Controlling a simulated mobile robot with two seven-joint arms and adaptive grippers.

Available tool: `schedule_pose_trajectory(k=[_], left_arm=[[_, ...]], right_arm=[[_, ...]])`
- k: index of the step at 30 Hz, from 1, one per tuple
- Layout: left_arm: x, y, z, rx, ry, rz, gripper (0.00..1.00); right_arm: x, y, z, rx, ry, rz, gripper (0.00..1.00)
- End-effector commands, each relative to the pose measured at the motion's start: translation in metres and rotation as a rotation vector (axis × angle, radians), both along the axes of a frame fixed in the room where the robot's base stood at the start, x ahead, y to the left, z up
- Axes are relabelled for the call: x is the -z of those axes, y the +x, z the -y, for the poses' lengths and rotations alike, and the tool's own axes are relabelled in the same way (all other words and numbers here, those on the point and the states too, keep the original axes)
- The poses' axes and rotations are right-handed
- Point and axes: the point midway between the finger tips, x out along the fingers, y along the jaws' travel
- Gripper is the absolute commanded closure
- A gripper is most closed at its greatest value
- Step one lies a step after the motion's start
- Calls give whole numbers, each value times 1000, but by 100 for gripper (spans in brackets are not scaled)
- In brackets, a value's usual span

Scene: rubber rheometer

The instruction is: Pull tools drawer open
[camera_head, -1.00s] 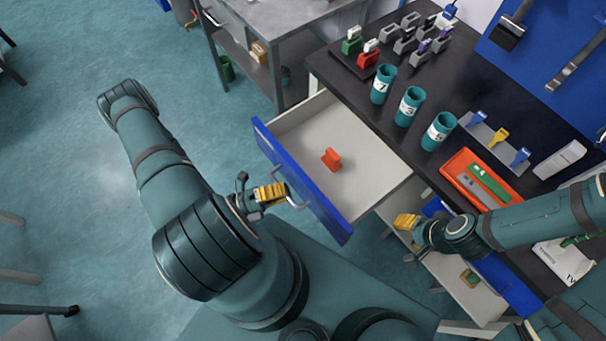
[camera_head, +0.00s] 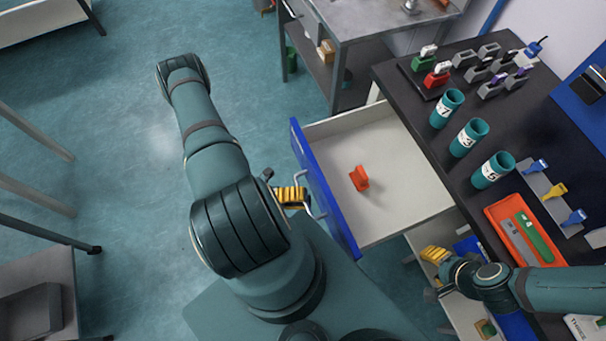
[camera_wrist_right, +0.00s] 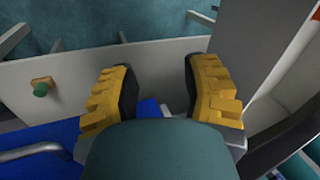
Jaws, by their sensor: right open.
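An upper drawer with a blue front (camera_head: 325,195) stands pulled out from the dark-topped bench, with an orange object (camera_head: 359,179) on its white floor. My left gripper (camera_head: 300,197) has its yellow fingers at the metal handle (camera_head: 316,206) of this drawer; whether they close on it is unclear. A second, lower drawer with a blue front (camera_head: 518,326) is also out, partly hidden by my right arm. My right gripper (camera_head: 428,254) is open above it. The right wrist view shows the empty yellow fingers (camera_wrist_right: 160,85) and a blue front with a handle (camera_wrist_right: 30,152).
On the bench stand several teal cups (camera_head: 468,138), an orange tray (camera_head: 500,212) with tools and several clips on a stand. A grey metal table (camera_head: 365,22) is behind. The floor at left is mostly clear, with table legs at the far left.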

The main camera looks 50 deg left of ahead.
Motion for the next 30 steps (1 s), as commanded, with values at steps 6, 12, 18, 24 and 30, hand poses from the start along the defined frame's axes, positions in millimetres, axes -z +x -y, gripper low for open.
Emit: schedule_pose_trajectory(k=[6, 12, 18, 24, 30], left_arm=[[1, 0, -1, 0, 2, -1, 59], [4, -11, -11, -3, 6, -3, 59], [11, -39, -38, -3, 6, -3, 59], [17, -67, -63, -3, 4, -2, 59], [21, -83, -77, -1, 2, -1, 59]], right_arm=[[0, 0, 0, 0, 0, 0, 53], [0, 0, 0, 0, 0, 0, 53], [0, 0, 0, 0, 0, 0, 53], [0, 0, 0, 0, 0, 0, 53], [0, 0, 0, 0, 0, 0, 53]])
